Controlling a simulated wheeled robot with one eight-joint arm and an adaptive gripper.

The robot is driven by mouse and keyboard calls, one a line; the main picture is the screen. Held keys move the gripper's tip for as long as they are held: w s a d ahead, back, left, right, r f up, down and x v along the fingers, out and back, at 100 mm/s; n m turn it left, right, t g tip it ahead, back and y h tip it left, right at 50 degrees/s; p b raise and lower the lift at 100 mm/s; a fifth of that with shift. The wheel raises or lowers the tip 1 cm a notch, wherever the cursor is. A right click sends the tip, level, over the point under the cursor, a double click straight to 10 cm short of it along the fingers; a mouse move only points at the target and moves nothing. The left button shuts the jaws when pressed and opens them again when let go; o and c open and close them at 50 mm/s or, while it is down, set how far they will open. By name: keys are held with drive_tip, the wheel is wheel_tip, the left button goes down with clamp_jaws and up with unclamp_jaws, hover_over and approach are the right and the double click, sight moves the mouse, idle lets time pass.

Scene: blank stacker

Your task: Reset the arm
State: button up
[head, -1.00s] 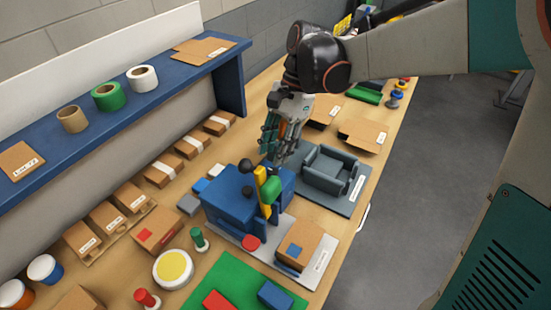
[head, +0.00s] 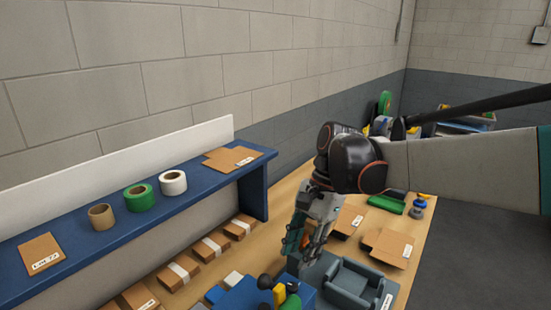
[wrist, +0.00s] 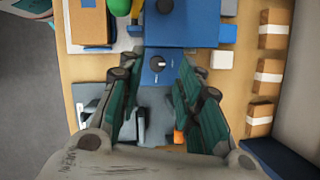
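My gripper (head: 303,250) hangs fingers-down over the workbench, beside the grey fixture (head: 352,284) and behind the blue machine (head: 240,296), which is cut off by the lower edge of the head view. In the wrist view my gripper (wrist: 158,78) has its two green-padded fingers well apart. Nothing is held between them. A small blue block with a black knob (wrist: 158,65) shows below, between the fingertips, in front of the larger blue machine (wrist: 180,22). My arm reaches in from the right, bent at a black wrist joint.
A blue shelf (head: 75,260) with tape rolls (head: 140,197) runs along the left. Taped cartons (head: 212,245) line the bench below it. Open cartons (head: 390,246) and a green block (head: 387,203) lie on the right. Grey floor (head: 465,245) is clear beyond the bench edge.

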drive_tip(key=s+d+n+t+h, duration=0.3)
drive_tip(key=s+d+n+t, duration=0.6)
drive_tip(key=s+d, duration=0.4)
drive_tip(key=shift+f+n, duration=0.45)
drive_tip(key=shift+n, duration=0.05)
